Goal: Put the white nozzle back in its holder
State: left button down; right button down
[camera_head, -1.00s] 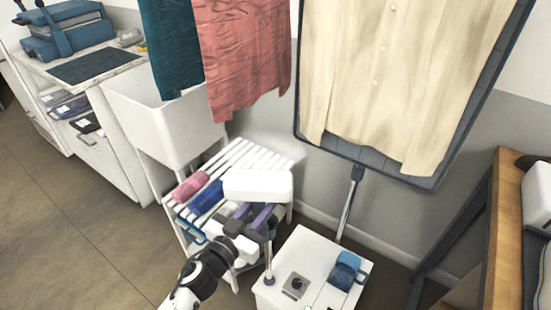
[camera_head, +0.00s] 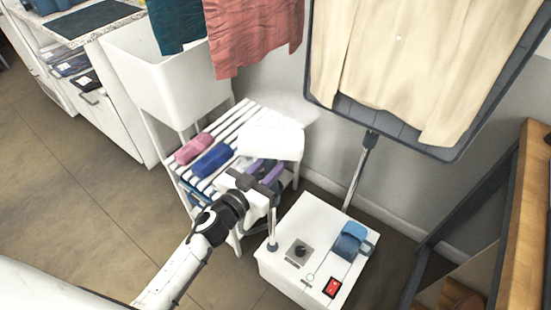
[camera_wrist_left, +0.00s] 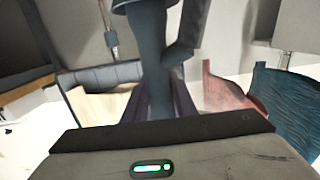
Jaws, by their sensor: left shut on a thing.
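The white nozzle (camera_head: 272,140) appears in the head view as a broad white head just beyond my left gripper (camera_head: 263,172). The purplish fingers are shut on its handle below the head. In the left wrist view the handle (camera_wrist_left: 150,65) stands between the fingers, dark blue-grey in shadow, with a curved lever-like part on its right. The white steamer base (camera_head: 315,225) stands right of the gripper, with a blue tank (camera_head: 350,242) and a metal pole (camera_head: 357,175). A small bracket (camera_head: 371,138) on the pole may be the holder; I cannot tell. My right gripper is out of view.
A white slatted rack (camera_head: 240,115) with a pink roll (camera_head: 193,148) and a blue roll (camera_head: 212,160) lies behind the gripper. A cream shirt (camera_head: 400,60) hangs on a dark board. A wooden table (camera_head: 525,220) is at right; open floor at left.

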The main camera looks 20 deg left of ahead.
pick_arm(q)
jog(key=shift+f+b, duration=0.35)
jog(key=shift+f, duration=0.25)
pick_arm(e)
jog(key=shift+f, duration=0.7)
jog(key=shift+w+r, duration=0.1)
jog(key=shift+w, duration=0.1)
pick_arm(q)
jog(key=shift+r+p, duration=0.1)
jog(key=shift+p, duration=0.25)
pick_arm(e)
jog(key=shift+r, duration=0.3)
